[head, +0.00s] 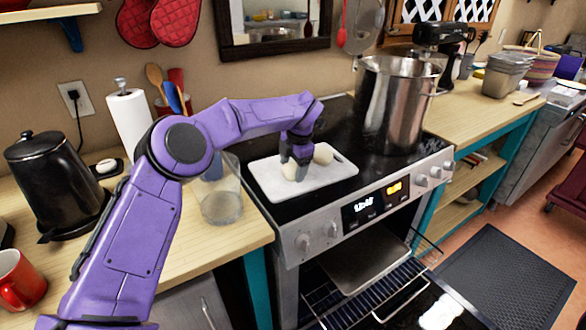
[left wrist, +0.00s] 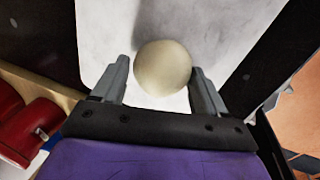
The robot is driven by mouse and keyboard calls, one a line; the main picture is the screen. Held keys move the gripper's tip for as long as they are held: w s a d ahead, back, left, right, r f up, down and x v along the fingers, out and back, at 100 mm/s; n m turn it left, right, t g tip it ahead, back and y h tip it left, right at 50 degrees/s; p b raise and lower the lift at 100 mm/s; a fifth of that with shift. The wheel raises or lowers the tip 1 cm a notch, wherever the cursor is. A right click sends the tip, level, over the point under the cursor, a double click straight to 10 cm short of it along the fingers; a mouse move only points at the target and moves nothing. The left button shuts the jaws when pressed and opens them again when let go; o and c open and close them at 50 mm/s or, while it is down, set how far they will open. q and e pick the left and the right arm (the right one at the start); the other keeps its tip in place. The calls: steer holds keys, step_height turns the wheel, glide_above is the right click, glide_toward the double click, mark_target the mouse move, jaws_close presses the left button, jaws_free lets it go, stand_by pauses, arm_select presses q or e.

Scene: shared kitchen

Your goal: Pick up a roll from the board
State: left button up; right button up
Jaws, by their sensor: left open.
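A white cutting board (head: 265,185) lies on the black stovetop, left of the steel pot. My right gripper is out of view.
A large steel pot (head: 395,105) stands on the stove just right of the board. A clear container (head: 220,195) stands on the counter to the left, under my arm. The oven is open below, with a rack (head: 375,300) showing. A black kettle (head: 55,180) is farther left.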

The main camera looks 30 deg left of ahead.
arm_select(q)
steer(key=c, duration=0.7)
steer(key=shift+r, duration=0.15)
